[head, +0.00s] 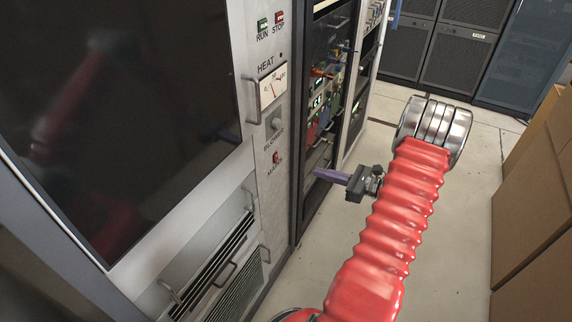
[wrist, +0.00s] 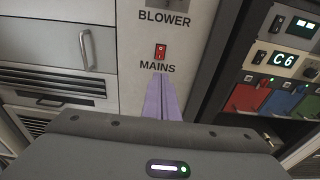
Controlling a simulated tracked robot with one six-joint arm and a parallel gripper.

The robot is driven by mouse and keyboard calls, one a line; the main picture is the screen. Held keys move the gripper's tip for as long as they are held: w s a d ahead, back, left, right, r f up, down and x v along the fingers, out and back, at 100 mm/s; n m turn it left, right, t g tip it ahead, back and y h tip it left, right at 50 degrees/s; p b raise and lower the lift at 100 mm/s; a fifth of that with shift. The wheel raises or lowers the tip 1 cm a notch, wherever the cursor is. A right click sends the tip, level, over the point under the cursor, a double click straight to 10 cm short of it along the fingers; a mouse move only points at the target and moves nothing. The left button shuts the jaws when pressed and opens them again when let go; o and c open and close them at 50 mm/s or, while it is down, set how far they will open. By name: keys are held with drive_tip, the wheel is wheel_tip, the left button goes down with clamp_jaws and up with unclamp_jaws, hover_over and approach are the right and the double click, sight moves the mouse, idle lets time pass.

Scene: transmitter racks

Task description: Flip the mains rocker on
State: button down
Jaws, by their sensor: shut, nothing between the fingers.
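The mains rocker (head: 276,158) is a small red switch on the pale panel of the left rack, above the label MAINS. It also shows in the wrist view (wrist: 160,52), upright and uncovered. I cannot tell its on or off position for sure. My gripper (head: 318,173) is shut and empty, its purple fingers pointing left toward the rack in the head view. In the wrist view the fingertips (wrist: 158,77) appear just below the rocker, over or close to the MAINS label. A gap between fingertips and panel shows in the head view.
An open rack with coloured modules (head: 322,105) is to the right. Cardboard boxes (head: 535,200) line the right side.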

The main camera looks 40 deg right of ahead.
sight(277, 161)
drive_tip(key=shift+w+a, duration=0.1)
drive_tip(key=x, duration=1.4)
idle(0.4)
